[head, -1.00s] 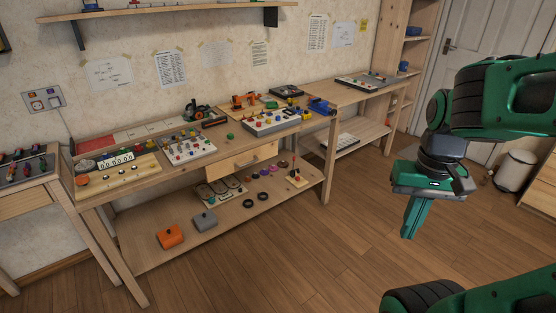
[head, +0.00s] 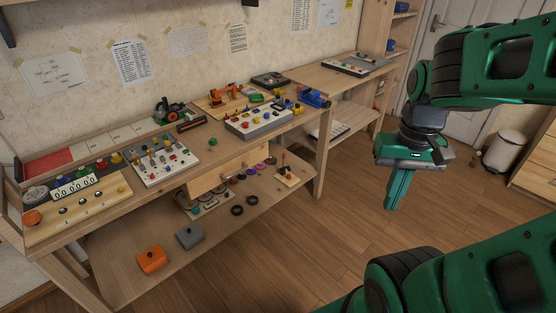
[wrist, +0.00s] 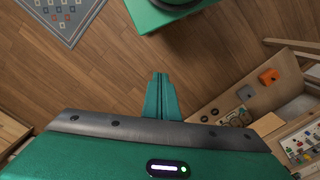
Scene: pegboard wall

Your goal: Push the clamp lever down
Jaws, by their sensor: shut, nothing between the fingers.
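I cannot tell for sure which item bears the clamp lever; it is too small here. An orange device (head: 226,94) on a wooden board stands at the back of the workbench (head: 190,187).
A white panel with knobs (head: 258,121), a switch board (head: 160,160) and a counter board (head: 78,207) crowd the bench top. The lower shelf holds an orange box (head: 151,260) and a grey box (head: 190,236).

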